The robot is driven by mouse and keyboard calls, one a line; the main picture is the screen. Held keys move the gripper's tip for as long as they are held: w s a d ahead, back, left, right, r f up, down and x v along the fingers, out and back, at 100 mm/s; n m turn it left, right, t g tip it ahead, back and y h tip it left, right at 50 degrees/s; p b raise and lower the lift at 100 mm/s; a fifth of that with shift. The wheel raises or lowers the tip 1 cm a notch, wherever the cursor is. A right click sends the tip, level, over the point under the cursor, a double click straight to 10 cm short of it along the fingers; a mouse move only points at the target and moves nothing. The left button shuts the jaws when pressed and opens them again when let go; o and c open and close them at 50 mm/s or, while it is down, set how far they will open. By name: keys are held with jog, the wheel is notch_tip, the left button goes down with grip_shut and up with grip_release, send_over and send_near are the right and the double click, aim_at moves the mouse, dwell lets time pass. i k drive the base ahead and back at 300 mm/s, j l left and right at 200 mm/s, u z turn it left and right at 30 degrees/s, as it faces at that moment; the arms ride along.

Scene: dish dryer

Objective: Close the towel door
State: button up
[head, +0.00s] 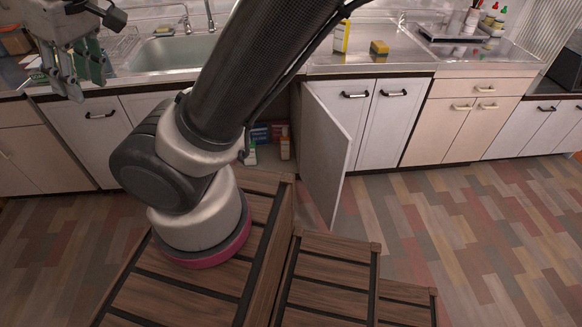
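One white cabinet door (323,155) under the counter stands open in the head view. It swings out toward me, right of my arm, and shows its plain face and edge. No towel shows on it. The dark cabinet opening to its left is partly hidden by my arm. A few bottles and boxes (262,133) show inside it. My gripper (85,85) is at the upper left, above the counter's front edge, far from the open door. Its fingers are apart with nothing visible between them.
White cabinet doors (354,130) to the right are shut, as are the beige ones (470,125). A sink (170,52) is set in the counter at left. A yellow-white box (341,37) and a sponge (379,47) stand on the counter. The floor (480,220) at right is clear.

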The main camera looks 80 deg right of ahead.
aim_at(326, 147)
jog(key=k+l+u, duration=0.1)
jog(key=k+u, duration=0.15)
jog(key=u, duration=0.2)
jog(key=k+u, duration=0.25)
jog(key=u, duration=0.25)
jog(key=k+l+z, duration=0.15)
jog(key=k, duration=0.25)
jog(key=k+l+z, duration=0.15)
jog(key=k, duration=0.25)
jog(key=k+l+z, duration=0.15)
jog(key=k+z, duration=0.15)
jog(key=z, duration=0.15)
jog(key=k+l+z, duration=0.25)
jog(key=z, duration=0.2)
jog(key=k+l+z, duration=0.2)
jog(key=l+z, duration=0.25)
jog(key=k+l+z, duration=0.15)
jog(key=k+l+u, duration=0.3)
jog(key=i+j, duration=0.05)
jog(key=j, duration=0.05)
